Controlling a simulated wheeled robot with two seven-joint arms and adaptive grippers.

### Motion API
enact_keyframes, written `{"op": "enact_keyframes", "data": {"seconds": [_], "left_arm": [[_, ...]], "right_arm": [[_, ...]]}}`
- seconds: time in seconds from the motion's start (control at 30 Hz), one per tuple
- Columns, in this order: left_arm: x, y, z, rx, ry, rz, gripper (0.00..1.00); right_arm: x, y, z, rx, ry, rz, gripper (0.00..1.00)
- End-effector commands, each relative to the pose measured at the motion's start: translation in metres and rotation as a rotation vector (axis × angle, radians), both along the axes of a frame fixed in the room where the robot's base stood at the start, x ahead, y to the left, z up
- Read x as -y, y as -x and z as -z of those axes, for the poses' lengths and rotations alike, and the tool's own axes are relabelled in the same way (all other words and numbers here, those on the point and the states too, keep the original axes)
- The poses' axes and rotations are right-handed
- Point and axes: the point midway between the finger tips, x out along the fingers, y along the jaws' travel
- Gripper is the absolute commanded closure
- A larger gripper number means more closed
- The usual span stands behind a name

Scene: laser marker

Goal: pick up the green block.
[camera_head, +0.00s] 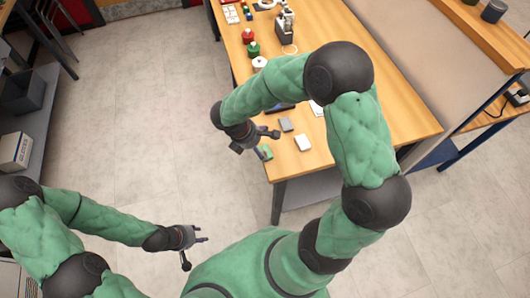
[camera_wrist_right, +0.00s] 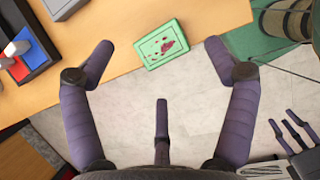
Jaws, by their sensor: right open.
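The green block (camera_head: 266,152) lies at the near left edge of the wooden table, partly hidden by my right gripper in the head view. In the right wrist view the green block (camera_wrist_right: 161,44) has dark red marks on top and sits at the table edge, between and ahead of the spread fingers. My right gripper (camera_head: 257,143) is open and empty, beside the block; no finger visibly touches it. My left gripper (camera_head: 199,237) is open and empty over the floor, away from the table; its fingers also show at the right of the wrist view (camera_wrist_right: 289,132).
A grey block (camera_head: 286,125) and a white block (camera_head: 303,143) lie close by on the table (camera_head: 312,157). A dark tray (camera_wrist_right: 44,52) holds red and blue pieces. Red, green and white bottles stand farther back. Open floor lies left of the table.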

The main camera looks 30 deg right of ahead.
Motion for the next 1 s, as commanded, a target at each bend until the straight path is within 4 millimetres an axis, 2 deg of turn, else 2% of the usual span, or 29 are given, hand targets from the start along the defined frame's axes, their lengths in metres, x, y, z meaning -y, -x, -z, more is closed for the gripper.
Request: {"op": "enact_keyframes", "data": {"seconds": [0.2, 0.3, 0.53, 0.57, 0.8, 1.0], "left_arm": [[0.0, 0.0, 0.012, 0.0, 0.0, 0.0, 0.6], [0.0, 0.0, 0.015, 0.0, 0.0, 0.0, 0.6], [0.0, 0.0, 0.014, 0.0, 0.0, 0.0, 0.6], [0.0, 0.0, 0.014, 0.0, 0.0, 0.0, 0.6], [0.0, 0.0, 0.014, 0.0, 0.0, 0.0, 0.6], [0.0, 0.0, 0.014, 0.0, 0.0, 0.0, 0.6]], "right_arm": [[0.014, 0.003, 0.03, -0.003, 0.0, 0.002, 0.14], [0.018, 0.003, 0.039, -0.002, 0.0, 0.003, 0.14], [0.018, 0.003, 0.04, -0.001, 0.0, 0.001, 0.14], [0.018, 0.003, 0.04, -0.001, 0.0, 0.001, 0.17], [0.018, 0.003, 0.04, -0.001, 0.0, 0.001, 0.84], [0.019, 0.003, 0.04, -0.002, 0.001, 0.002, 0.85]]}}
